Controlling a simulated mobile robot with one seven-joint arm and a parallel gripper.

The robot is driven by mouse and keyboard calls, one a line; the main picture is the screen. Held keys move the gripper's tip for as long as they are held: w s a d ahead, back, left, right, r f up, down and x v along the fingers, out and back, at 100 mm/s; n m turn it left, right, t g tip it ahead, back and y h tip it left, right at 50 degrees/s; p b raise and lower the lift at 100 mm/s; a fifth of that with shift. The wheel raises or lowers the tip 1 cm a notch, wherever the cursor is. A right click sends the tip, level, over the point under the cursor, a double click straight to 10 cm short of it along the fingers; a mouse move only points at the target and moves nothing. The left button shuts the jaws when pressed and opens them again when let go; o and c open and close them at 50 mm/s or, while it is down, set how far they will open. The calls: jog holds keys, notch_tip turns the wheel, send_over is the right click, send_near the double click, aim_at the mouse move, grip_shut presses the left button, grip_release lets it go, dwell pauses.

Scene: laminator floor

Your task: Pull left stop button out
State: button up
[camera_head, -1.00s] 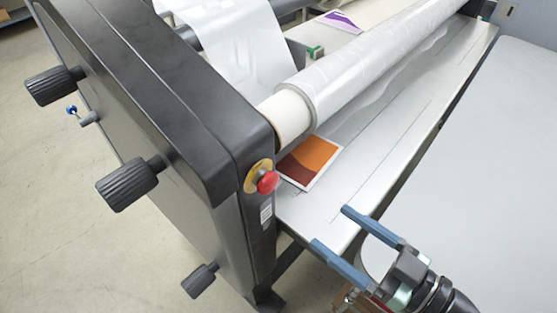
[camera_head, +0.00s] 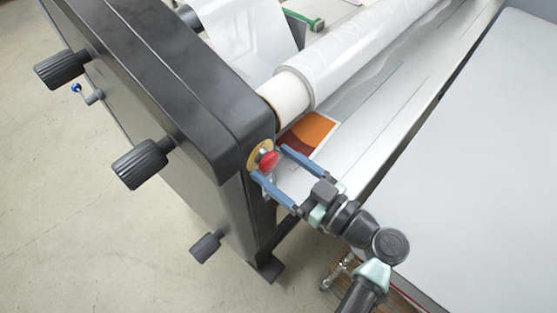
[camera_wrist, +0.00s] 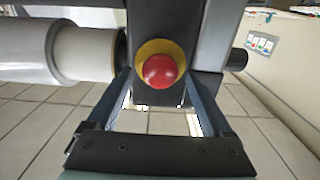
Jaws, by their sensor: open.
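The red stop button (camera_head: 269,160) with its yellow collar (camera_head: 255,152) sits on the end face of the black machine housing, at the left end of the roller. In the wrist view the red button (camera_wrist: 161,71) is near the middle, facing me. My gripper (camera_head: 268,162) is open, its two blue fingers reaching toward the button. In the wrist view the fingers of my gripper (camera_wrist: 158,88) lie to the left and right of the button, a little below it. I cannot tell whether they touch it. Nothing is held.
The black housing (camera_head: 160,80) carries ribbed knobs (camera_head: 140,163) on its side. A film roll (camera_head: 345,62) runs above the metal bed (camera_head: 400,105), where an orange and brown print (camera_head: 312,130) lies. A grey table surface (camera_head: 480,160) is on the right.

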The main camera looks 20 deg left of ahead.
grip_shut()
dwell(0.5)
